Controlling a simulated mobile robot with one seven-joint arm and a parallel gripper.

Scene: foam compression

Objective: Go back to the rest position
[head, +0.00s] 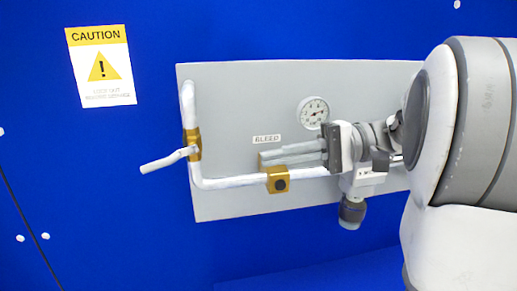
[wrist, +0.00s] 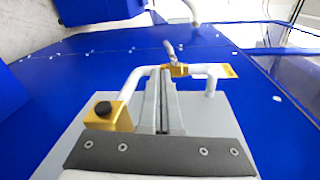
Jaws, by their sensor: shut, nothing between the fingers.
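My gripper (head: 265,159) is at the middle of the head view, its grey fingers pointing left in front of a pale grey panel (head: 235,95). The fingers lie together with nothing between them. In the wrist view the gripper (wrist: 166,72) points up the picture toward a brass valve (wrist: 179,70) on a white pipe. The same brass valve (head: 193,145) with a pale lever handle (head: 165,161) is left of my fingertips in the head view, clearly apart from them. Part of the panel's right side is hidden behind my arm.
A white pipe (head: 230,182) runs below the fingers, with a brass block (head: 278,181) bearing a dark button close to them. A round gauge (head: 313,112) and a BLEED label (head: 267,140) are above. A caution sign (head: 101,66) is on the blue wall (head: 90,190), otherwise mostly clear at left.

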